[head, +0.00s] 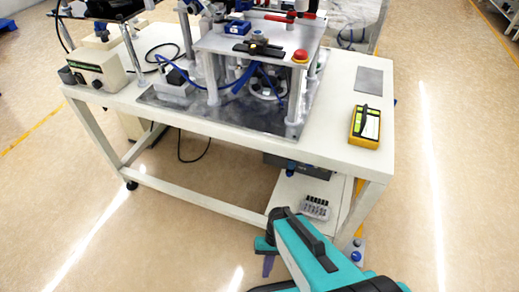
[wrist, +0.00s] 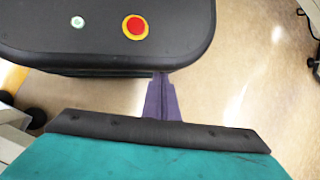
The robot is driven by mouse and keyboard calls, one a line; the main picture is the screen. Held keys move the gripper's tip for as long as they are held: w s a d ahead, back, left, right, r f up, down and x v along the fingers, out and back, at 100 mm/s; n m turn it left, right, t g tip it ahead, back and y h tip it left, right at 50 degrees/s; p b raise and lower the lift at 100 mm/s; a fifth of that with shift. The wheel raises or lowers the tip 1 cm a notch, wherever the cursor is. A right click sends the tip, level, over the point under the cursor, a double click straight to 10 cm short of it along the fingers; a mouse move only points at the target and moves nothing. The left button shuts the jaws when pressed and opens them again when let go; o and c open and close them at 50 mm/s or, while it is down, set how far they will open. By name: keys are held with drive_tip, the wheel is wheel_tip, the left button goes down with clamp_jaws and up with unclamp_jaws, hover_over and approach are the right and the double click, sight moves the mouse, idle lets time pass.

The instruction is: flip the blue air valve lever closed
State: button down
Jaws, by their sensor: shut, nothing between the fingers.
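The machine fixture (head: 262,42) stands on the white workbench and carries blue hoses (head: 240,82) and a blue block (head: 238,27). I cannot make out the blue air valve lever for certain, nor its position. My gripper (head: 268,266) hangs low in front of the bench, well apart from the fixture. In the wrist view its purple fingers (wrist: 161,98) are together with nothing between them.
The white workbench (head: 225,140) has a bare right side except for a yellow meter (head: 365,126) and a grey plate (head: 369,80). A control box (head: 97,70) sits at its left. A lower shelf holds a small grey tray (head: 315,208). The floor in front is clear.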

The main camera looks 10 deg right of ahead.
drive_tip(key=d+r+h+p, duration=0.1)
drive_tip(key=d+r+p, duration=0.3)
drive_tip(key=r+p, duration=0.7)
drive_tip(key=s+d+r+n+h+p, duration=0.1)
drive_tip(key=d+r+h+p, duration=0.1)
drive_tip(key=r+p, duration=0.9)
drive_tip(key=shift+s+d+r+p, duration=0.2)
drive_tip(key=shift+d+p, duration=0.3)
drive_tip(key=shift+d, duration=0.4)
